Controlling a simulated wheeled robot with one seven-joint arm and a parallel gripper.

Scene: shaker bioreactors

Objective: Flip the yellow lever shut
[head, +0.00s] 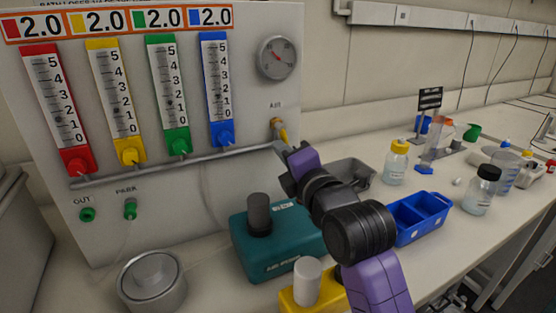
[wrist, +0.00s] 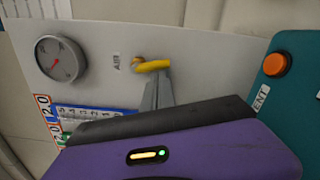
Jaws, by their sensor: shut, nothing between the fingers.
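The yellow lever (head: 283,134) sits on a small brass-coloured valve on the right part of the white panel (head: 225,90), below the gauge and the word AIR. In the wrist view the yellow lever (wrist: 154,66) sticks out sideways from its pivot, beside the AIR label. My gripper (wrist: 158,90) is shut and empty, with its fingertips right at the lever's underside in that view. Whether they touch it I cannot tell.
A round gauge (head: 277,58) is above the valve. Coloured flow tubes stand to the left, over a grey pipe (head: 200,158). A teal box (head: 275,240), a yellow block (head: 300,295) and a blue tray (head: 420,217) stand near my arm. Bottles stand at right.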

